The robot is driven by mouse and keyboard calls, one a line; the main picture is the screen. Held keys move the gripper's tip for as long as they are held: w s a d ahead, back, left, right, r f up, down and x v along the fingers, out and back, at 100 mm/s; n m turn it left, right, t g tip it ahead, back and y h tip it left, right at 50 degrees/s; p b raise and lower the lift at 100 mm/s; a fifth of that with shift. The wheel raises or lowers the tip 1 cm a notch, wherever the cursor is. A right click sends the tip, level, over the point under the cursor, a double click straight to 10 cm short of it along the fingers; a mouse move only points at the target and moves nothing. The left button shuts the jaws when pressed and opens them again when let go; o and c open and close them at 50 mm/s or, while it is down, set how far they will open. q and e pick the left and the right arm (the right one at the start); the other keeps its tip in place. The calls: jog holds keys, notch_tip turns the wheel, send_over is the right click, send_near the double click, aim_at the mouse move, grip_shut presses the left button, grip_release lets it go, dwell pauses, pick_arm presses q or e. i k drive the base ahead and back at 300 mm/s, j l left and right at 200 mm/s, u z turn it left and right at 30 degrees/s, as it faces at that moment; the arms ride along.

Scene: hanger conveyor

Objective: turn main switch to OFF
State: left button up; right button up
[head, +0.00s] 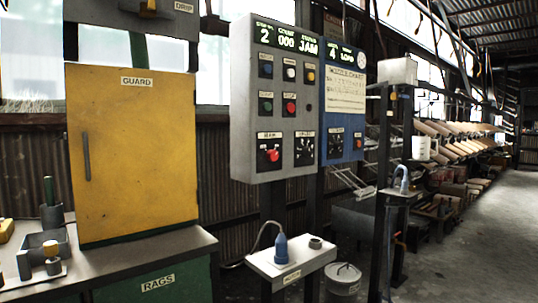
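The main switch is a red rotary knob (270,155) on a black plate, low on the left side of the grey control panel (243,110). The label above it seems to read MAIN. The knob looks tilted, but the position marks are too small to read. Beside it on the right is a black selector dial (304,148). The panel's display (286,41) is lit green and shows 2, 000 and JAM. Neither of my grippers is in view, and nothing covers the switch.
A yellow GUARD door (132,150) stands on a bench at left. A small white stand (290,262) with a blue bottle (281,249) is below the panel. A blue panel (345,148) adjoins at right. A lidded bin (343,280) stands on the floor. Open floor lies at far right.

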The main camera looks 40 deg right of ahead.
aim_at(271, 155)
jog(key=z, duration=1.25)
